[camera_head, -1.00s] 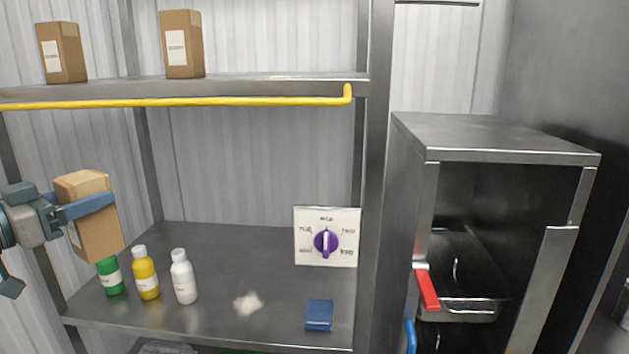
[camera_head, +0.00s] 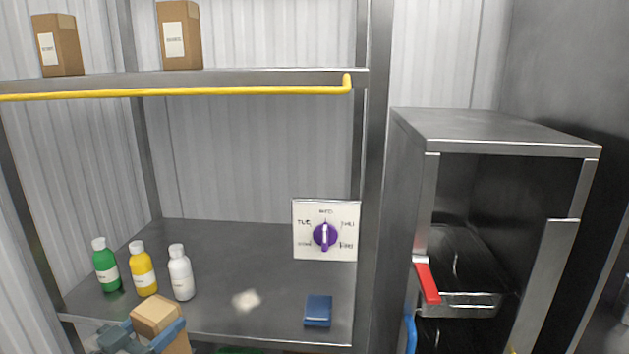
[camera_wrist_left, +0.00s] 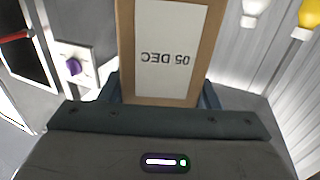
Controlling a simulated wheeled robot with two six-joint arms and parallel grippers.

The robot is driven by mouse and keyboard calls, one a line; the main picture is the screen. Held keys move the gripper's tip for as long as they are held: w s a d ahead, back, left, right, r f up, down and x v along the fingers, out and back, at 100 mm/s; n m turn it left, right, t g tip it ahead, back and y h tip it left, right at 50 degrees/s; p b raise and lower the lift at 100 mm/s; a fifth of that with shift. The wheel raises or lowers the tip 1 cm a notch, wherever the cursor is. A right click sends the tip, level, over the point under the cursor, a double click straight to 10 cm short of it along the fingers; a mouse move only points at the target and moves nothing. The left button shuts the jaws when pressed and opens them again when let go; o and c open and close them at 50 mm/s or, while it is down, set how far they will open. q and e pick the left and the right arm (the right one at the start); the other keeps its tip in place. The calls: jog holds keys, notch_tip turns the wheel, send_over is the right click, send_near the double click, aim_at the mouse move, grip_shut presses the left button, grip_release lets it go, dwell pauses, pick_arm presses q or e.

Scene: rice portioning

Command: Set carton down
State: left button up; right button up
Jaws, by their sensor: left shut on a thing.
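A brown carton (camera_head: 158,314) is held by my left gripper (camera_head: 160,335) at the bottom of the head view, low in front of the shelf's front edge. Its lower part is cut off by the frame. In the left wrist view the carton (camera_wrist_left: 208,70) fills the upper middle, its white label reading "05 DEC" upside down. The blue fingers of the left gripper (camera_wrist_left: 160,92) are on both sides of it. What lies under the carton is hidden. My right gripper is not in view.
Green (camera_head: 106,268), yellow (camera_head: 143,272) and white (camera_head: 181,275) bottles stand on the steel shelf (camera_head: 225,240), with a pale spill (camera_head: 246,300) and blue block (camera_head: 318,311). Two cartons (camera_head: 58,45) (camera_head: 179,36) stand on the upper shelf. A dial panel (camera_head: 325,231) stands at the back right.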

pick_arm(q)
jog(key=s+d+f+n+y, duration=0.2)
jog(key=s+d+f+y, duration=0.1)
jog(key=f, duration=0.4)
jog(key=s+d+f+n+t+y+b, duration=0.1)
jog(key=s+d+f+n+y, duration=0.1)
jog(key=s+d+f+y, duration=0.2)
jog(key=shift+s+d+f+n+t, duration=0.2)
jog(key=shift+s+f+n+t, duration=0.25)
jog(key=shift+f, duration=1.35)
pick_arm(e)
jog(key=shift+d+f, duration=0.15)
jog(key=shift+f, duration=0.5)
